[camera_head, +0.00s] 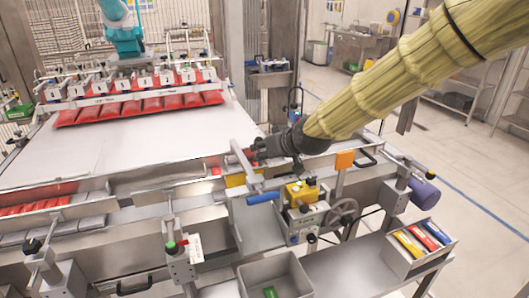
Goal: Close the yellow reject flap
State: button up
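My gripper (256,154) is dark and small in view, at the end of my yellow-sleeved arm. It is beside a grey post and handle above the plate. Whether its fingers touch anything, or are open or shut, does not show clearly.
A yellow block (300,193) with black knobs sits right of the plate, near a handwheel (342,213). An orange plate (344,160) is farther right. A grey bin (275,278) and a tray (418,255) of coloured packs stand in front. Red packs (140,104) hang at the back.

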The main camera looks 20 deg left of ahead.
jog(key=v, duration=1)
jog(key=shift+s+d, duration=0.15)
jog(key=shift+d, duration=0.25)
jog(key=shift+r, duration=0.1)
